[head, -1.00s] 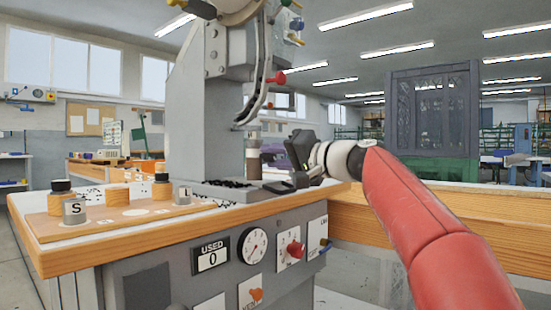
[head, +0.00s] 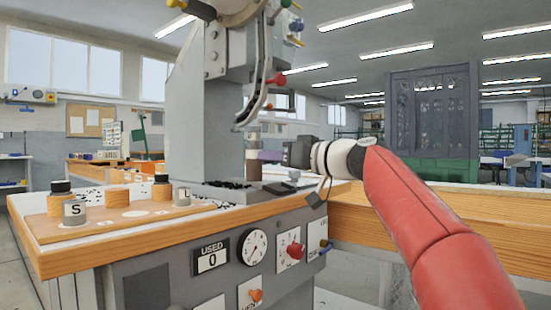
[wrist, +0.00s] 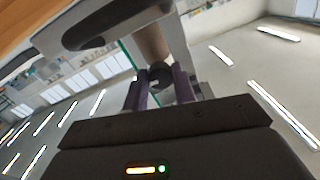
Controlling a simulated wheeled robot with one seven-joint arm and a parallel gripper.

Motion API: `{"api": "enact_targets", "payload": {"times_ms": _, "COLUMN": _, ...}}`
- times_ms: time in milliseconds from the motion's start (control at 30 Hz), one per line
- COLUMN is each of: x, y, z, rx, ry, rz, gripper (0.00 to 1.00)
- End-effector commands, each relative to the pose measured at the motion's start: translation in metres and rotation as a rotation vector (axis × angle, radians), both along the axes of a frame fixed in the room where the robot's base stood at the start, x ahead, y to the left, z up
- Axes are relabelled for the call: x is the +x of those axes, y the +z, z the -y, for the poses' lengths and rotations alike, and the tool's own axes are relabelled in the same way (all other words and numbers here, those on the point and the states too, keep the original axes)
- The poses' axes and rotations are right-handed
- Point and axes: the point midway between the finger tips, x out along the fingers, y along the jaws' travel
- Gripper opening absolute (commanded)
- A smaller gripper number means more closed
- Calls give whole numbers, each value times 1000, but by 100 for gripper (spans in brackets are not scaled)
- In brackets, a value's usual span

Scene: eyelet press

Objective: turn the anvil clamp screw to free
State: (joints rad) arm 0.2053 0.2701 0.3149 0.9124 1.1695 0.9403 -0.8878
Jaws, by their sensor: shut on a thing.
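The anvil (head: 253,167) is a brown upright cylinder with a pale top on the press base, below the press head. In the wrist view it is the tan-brown column (wrist: 148,42) beyond my fingers. My gripper (head: 270,155) reaches in from the right, level with the anvil's side. In the wrist view, the two purple fingers of my gripper (wrist: 161,86) are shut on the small dark clamp screw (wrist: 160,72) at the anvil. The screw is hidden by my fingers in the head view. Its exact angle cannot be read.
The press column (head: 203,110) stands left of the anvil, with a curved guard (head: 256,100) above. A wooden board (head: 130,216) with several pots lies at left. The front panel (head: 215,270) has a counter reading 0, a gauge and knobs.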

Motion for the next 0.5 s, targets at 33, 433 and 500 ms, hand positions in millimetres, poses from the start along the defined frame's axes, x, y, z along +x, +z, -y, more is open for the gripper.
{"api": "enact_targets", "payload": {"times_ms": 33, "x": 0, "y": -2, "z": -1, "rx": -9, "ry": 3, "rz": 7, "gripper": 4}}
{"api": "enact_targets", "payload": {"times_ms": 433, "x": 0, "y": -2, "z": -1, "rx": -29, "ry": 2, "rz": 31, "gripper": 4}}
{"api": "enact_targets", "payload": {"times_ms": 500, "x": 0, "y": -2, "z": -1, "rx": -28, "ry": 2, "rz": 30, "gripper": 4}}
